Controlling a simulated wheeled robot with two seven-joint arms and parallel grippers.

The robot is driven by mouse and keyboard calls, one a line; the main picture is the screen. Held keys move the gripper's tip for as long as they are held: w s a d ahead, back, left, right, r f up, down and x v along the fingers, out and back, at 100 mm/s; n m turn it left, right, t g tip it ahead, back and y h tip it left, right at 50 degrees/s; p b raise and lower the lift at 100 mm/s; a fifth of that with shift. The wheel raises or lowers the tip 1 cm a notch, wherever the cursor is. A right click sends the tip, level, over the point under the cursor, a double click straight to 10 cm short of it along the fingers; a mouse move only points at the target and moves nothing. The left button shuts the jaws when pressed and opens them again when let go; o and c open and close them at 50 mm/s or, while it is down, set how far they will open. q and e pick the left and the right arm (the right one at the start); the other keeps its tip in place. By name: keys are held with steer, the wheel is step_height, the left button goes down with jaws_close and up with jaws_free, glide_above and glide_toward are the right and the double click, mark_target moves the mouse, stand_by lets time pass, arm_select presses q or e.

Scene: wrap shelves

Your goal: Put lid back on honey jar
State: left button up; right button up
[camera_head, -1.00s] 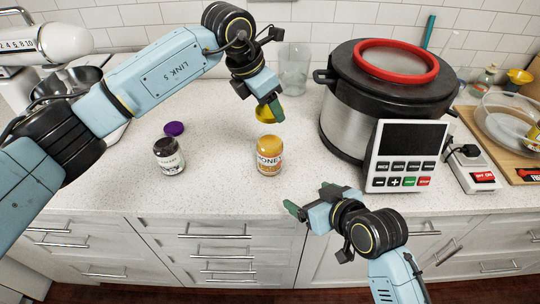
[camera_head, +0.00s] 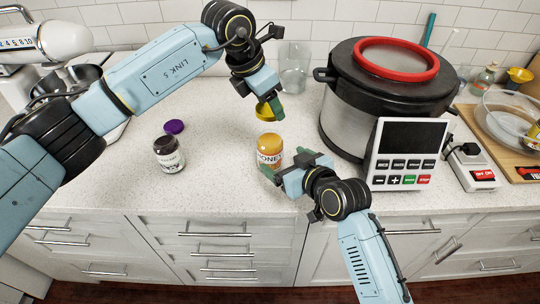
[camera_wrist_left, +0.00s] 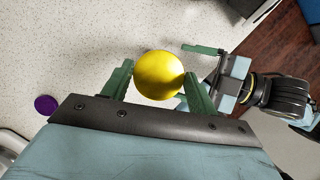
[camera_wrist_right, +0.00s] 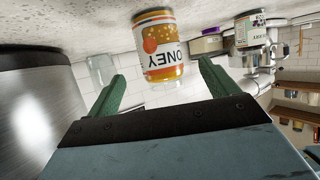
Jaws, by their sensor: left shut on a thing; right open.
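The honey jar (camera_head: 269,158), orange with a white label, stands upright on the counter and also shows in the right wrist view (camera_wrist_right: 160,50). My left gripper (camera_head: 268,104) is shut on the round yellow lid (camera_head: 263,112), holding it above and slightly behind the jar. The lid also sits between the left fingers in the left wrist view (camera_wrist_left: 159,75). My right gripper (camera_head: 284,164) is open and empty at the jar's front right. In the right wrist view the jar is ahead, between the lines of its two fingers; I cannot tell whether they touch it.
A dark jar (camera_head: 169,155) and a purple lid (camera_head: 174,127) are on the left counter (camera_head: 215,180). A clear glass (camera_head: 294,66) stands behind. A large cooker (camera_head: 340,125) with a control panel (camera_head: 407,154) blocks the right side. The counter between the two jars is clear.

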mark_target(270, 151)
steer(key=x, duration=0.8)
steer(key=shift+f, duration=0.1)
steer(key=c, duration=1.4)
arm_select(q)
steer(key=shift+f, duration=2.5)
arm_select(e)
steer(key=shift+c, duration=0.3)
